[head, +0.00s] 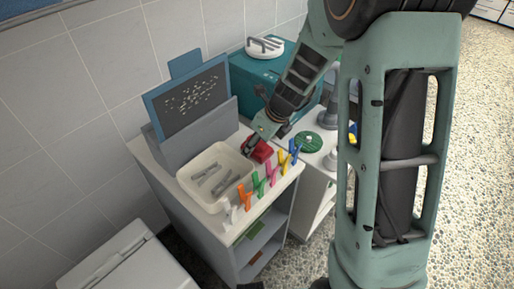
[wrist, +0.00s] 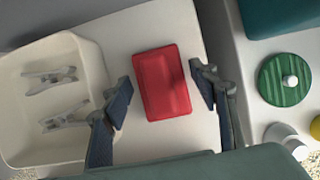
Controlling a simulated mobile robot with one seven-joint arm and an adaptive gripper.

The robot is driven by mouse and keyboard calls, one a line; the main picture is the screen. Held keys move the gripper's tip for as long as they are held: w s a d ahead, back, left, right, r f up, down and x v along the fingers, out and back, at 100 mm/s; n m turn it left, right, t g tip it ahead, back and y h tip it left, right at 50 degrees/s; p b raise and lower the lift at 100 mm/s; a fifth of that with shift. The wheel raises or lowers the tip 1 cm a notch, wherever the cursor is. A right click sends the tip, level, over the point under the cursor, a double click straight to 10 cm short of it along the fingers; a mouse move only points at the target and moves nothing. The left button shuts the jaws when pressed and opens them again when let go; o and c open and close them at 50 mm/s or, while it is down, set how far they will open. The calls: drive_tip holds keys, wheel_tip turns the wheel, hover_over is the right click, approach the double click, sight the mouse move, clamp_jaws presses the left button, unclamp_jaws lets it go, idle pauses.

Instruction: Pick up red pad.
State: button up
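The red pad (wrist: 162,82) is a small rectangular block lying flat on the white top of the small cabinet. In the wrist view it lies between the two fingers of my gripper (wrist: 164,88), with a gap showing on each side. The gripper is open. In the head view my gripper (head: 256,144) is at the red pad (head: 263,152), beside the cream tray, and partly covers it.
A cream tray (wrist: 88,60) holding grey clothespins is left of the pad. Several coloured clothespins (head: 258,183) stand along the cabinet's front edge. A dark board (head: 190,98) stands behind. A green round lid (wrist: 284,80) is on the white surface at right, near a teal box (head: 252,82).

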drive_tip(key=c, duration=0.9)
drive_tip(key=shift+o, duration=0.2)
wheel_tip(320, 180, up, 10)
drive_tip(key=p, duration=0.4)
drive_tip(key=o, duration=0.5)
drive_tip(key=c, duration=0.4)
drive_tip(key=shift+o, duration=0.2)
drive_tip(key=shift+r, duration=0.1)
